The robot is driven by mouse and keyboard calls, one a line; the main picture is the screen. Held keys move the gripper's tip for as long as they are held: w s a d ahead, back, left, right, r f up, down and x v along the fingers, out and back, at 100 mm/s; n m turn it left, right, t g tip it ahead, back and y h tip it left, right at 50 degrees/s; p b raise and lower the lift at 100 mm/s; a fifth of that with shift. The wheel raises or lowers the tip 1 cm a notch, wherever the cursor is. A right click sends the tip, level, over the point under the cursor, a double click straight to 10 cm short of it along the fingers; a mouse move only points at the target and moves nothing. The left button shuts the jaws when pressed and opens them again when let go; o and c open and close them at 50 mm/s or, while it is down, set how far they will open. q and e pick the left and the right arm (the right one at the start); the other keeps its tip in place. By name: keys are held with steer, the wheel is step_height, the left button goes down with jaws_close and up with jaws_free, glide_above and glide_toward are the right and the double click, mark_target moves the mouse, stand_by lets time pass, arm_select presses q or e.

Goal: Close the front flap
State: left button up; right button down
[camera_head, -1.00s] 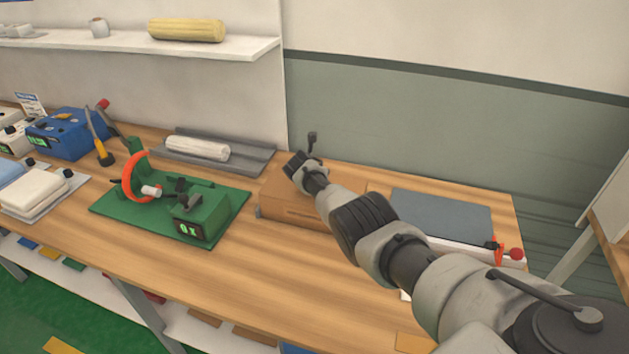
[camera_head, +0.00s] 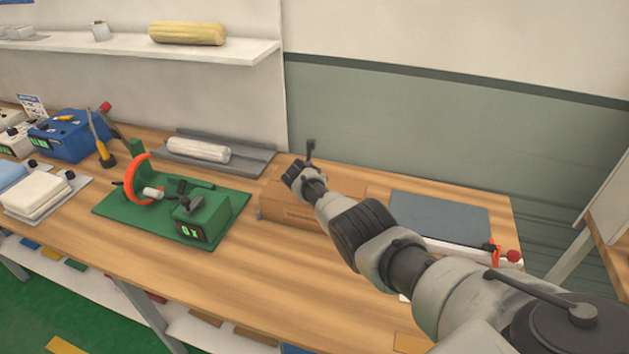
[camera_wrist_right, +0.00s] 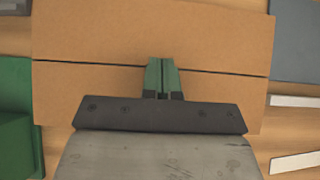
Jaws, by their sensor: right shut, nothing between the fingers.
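The brown cardboard box (camera_head: 285,206) sits on the wooden bench, partly hidden behind my right arm in the head view. In the right wrist view, two brown flap panels (camera_wrist_right: 100,35) lie either side of a thin dark seam, and both look flat. I cannot tell from this view which panel is the front flap. My right gripper (camera_wrist_right: 161,62) is shut and empty, its green fingertips over the seam. Whether they touch the cardboard is unclear. In the head view its fingers are hidden by the wrist. My left gripper is not in view.
A green fixture with a red-orange ring (camera_head: 140,180) stands left of the box. A grey tray with a white roll (camera_head: 198,150) lies behind it. A dark grey flat panel (camera_head: 440,218) lies to the right. The bench front is clear.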

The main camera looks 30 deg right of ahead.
step_height(320, 180, up, 5)
steer(key=p, duration=0.5)
steer(key=shift+f+p, duration=0.15)
steer(key=shift+p, duration=0.25)
step_height(320, 180, up, 9)
steer(key=w+d, duration=0.2)
steer(key=shift+d, duration=0.3)
steer(key=shift+w+f, duration=0.1)
steer(key=shift+f, duration=0.05)
